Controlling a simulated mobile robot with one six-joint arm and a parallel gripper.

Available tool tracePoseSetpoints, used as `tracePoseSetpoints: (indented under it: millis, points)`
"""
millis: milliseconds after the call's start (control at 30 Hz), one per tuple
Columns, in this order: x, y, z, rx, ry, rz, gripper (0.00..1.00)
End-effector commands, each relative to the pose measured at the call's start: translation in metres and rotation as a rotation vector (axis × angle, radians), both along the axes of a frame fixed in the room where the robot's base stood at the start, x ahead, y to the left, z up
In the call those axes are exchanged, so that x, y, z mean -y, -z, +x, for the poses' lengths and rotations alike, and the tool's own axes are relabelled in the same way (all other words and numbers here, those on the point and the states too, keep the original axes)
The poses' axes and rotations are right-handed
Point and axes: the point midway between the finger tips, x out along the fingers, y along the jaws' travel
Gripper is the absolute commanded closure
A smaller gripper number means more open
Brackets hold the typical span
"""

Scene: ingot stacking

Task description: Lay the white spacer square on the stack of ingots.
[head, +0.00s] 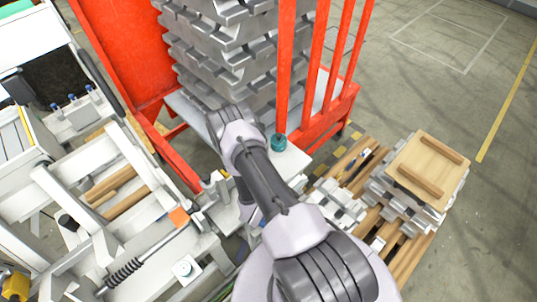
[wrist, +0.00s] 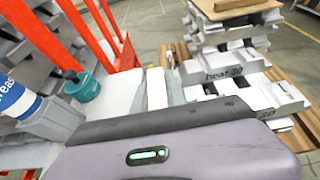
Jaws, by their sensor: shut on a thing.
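My gripper (wrist: 155,125) shows in the wrist view as a grey-purple body with a dark front edge and a green light. In the head view my arm covers the gripper. Ingots lie on a pallet to the right, the lower ones (head: 335,205) beside a taller stack (head: 405,205). In the wrist view, lettered ingots (wrist: 225,72) lie ahead to the right of the gripper, apart from it.
A wooden board with two battens (head: 430,165) tops the taller stack. A red rack (head: 285,70) holds a high ingot pile (head: 220,50). Floor is clear at far right.

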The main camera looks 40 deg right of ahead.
Motion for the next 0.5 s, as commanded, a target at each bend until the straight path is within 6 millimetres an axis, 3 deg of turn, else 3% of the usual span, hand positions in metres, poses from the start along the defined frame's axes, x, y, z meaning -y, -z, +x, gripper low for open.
tracePoseSetpoints:
  millis: [300, 367, 500]
  points:
    - [0.002, 0.002, -0.001, 0.002, 0.004, 0.001, 1.00]
    - [0.008, 0.004, 0.006, 0.004, 0.005, 0.000, 1.00]
    - [0.038, 0.009, 0.039, 0.008, 0.007, -0.001, 1.00]
